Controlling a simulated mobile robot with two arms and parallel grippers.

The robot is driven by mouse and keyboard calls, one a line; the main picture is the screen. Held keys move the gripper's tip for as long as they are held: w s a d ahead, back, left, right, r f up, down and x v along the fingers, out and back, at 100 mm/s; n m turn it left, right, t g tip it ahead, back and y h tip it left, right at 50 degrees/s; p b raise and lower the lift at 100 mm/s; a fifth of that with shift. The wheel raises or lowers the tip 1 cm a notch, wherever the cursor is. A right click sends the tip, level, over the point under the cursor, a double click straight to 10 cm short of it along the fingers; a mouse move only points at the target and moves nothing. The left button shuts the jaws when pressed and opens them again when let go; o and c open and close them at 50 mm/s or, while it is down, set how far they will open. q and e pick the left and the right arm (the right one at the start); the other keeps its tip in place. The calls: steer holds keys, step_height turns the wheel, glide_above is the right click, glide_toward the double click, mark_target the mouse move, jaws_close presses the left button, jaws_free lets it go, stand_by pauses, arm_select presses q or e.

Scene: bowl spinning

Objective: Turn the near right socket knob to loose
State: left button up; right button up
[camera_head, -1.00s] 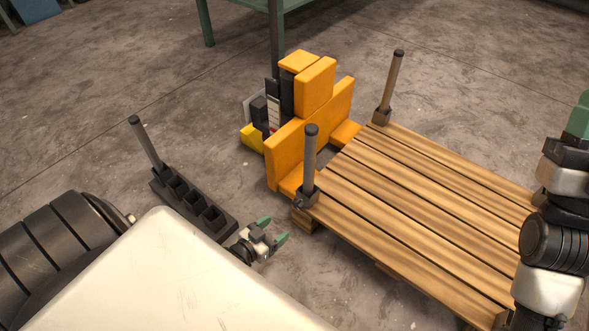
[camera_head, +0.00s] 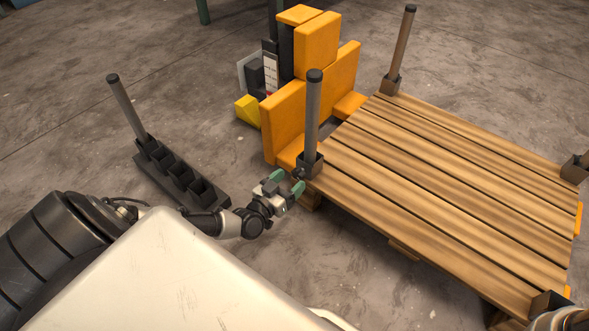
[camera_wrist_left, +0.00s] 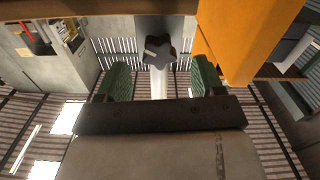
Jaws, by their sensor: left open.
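My left gripper (camera_head: 284,190) is open, its two green fingers pointing at the corner socket (camera_head: 309,166) nearest it on the wooden pallet. A small dark knob (camera_head: 298,173) shows on that socket's side, just at the fingertips. A grey post (camera_head: 313,115) stands upright in this socket. In the left wrist view the dark lobed knob (camera_wrist_left: 158,50) lies ahead, in the gap between the open green fingers (camera_wrist_left: 160,78), with no clear contact. Another socket (camera_head: 548,302) sits at the pallet's near right corner in the head view; no knob is visible there. My right gripper is out of view.
The wooden pallet (camera_head: 440,185) has more corner sockets at far left (camera_head: 392,85) and far right (camera_head: 575,168). An orange machine (camera_head: 283,120) stands against its left end. A black rack (camera_head: 180,180) with one post lies on the floor to the left.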

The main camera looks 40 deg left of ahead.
mark_target(298, 174)
arm_select(q)
steer(key=shift+w+d+b, duration=0.15)
steer(key=shift+w+b, duration=0.35)
steer(key=shift+w, duration=0.85)
steer(key=c, duration=0.9)
